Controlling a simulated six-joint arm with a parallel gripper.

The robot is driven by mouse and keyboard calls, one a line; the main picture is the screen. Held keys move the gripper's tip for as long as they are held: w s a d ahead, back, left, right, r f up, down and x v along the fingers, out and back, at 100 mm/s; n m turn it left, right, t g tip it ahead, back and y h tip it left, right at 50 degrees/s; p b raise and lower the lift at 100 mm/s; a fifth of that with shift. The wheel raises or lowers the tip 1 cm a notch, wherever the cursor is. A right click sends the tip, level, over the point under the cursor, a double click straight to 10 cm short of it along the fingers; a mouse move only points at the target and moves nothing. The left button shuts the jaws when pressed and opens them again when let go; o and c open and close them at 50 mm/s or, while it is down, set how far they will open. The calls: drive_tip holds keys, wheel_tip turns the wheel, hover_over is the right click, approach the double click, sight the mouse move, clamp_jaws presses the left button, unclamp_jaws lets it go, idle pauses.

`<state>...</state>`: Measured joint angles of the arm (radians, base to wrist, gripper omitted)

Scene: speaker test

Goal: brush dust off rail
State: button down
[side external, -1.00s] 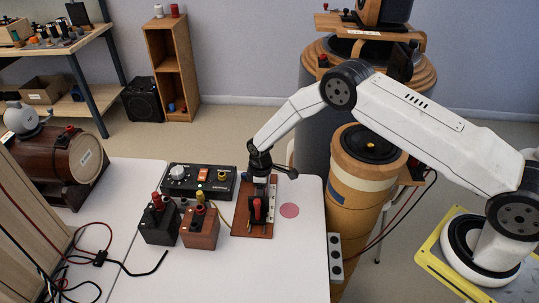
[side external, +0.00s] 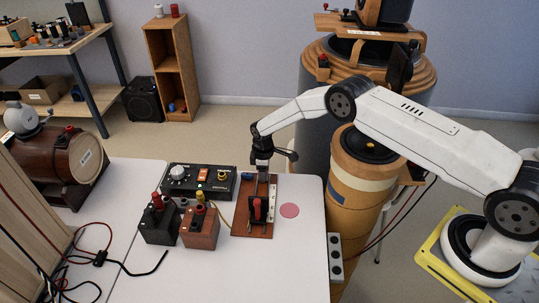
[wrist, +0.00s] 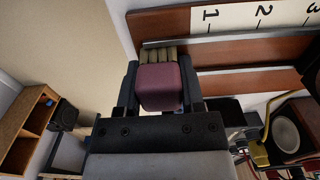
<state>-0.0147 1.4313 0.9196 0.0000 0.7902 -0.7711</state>
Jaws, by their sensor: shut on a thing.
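My gripper (side external: 262,162) is above the far part of a reddish-brown wooden board (side external: 243,222) with a pale scale strip along its right side. In the wrist view, my gripper (wrist: 158,74) is shut on a brush (wrist: 158,90) with a maroon block and tan bristles. The bristles point toward a brown wooden rail (wrist: 240,50) with a white scale (wrist: 240,17) marked 1, 2, 3. I cannot tell whether the bristles touch the rail. In the side view the brush is not clear, and I cannot make out dust.
A red-handled part (side external: 257,210) stands on the board. A black control box (side external: 200,181) and two terminal boxes, dark (side external: 158,222) and brown (side external: 201,229), stand to the left. A tall wooden cylinder (side external: 362,205) stands by the table's right edge.

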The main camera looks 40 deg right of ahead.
drive_tip(key=shift+r, duration=4.1)
